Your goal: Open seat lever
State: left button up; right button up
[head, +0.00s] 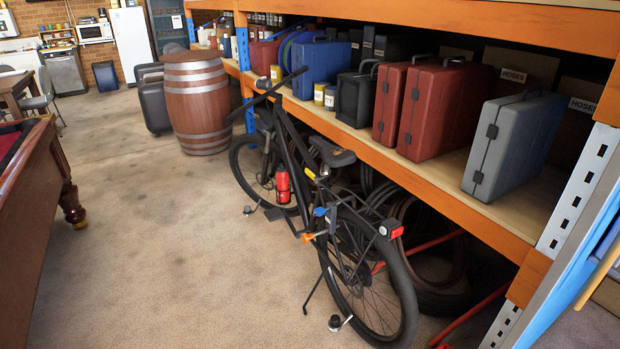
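A black bicycle (286,150) stands upright in front of the orange shelving, its rear wheel toward me. Its black seat (332,152) is near the middle of the view. The seat post below it is dark and partly lost against the tyres behind. I cannot clearly make out the seat lever or whether it is open. A small blue part (320,212) and an orange part (315,236) show on the bicycle below the seat. Neither of my grippers is in view.
Shelving (440,194) holds red cases (437,112) and a grey case (514,143) right of the bicycle. Tyres (440,265) and red bars lie beneath. A barrel (196,103) stands behind, a pool table (30,215) at left. The concrete floor between is clear.

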aim_at(316, 178)
jog(key=i+j+z, duration=0.1)
jog(key=i+j, duration=0.2)
jog(key=i, duration=0.15)
jog(key=i+j+z, duration=0.15)
jog(key=i+j, duration=0.2)
jog(key=i+j+z, duration=0.1)
jog(key=i+j, duration=0.35)
jog(key=i+j+z, duration=0.1)
jog(key=i+j, duration=0.3)
jog(key=i+j+z, duration=0.15)
jog(key=i+j, duration=0.25)
jog(key=i+j+z, duration=0.1)
jog(key=i+j, duration=0.2)
jog(key=j, duration=0.3)
jog(key=i+j+z, duration=0.15)
jog(key=i+j, duration=0.2)
jog(key=j, duration=0.15)
jog(key=i+j+z, duration=0.1)
jog(key=i+j, duration=0.2)
jog(key=j, duration=0.3)
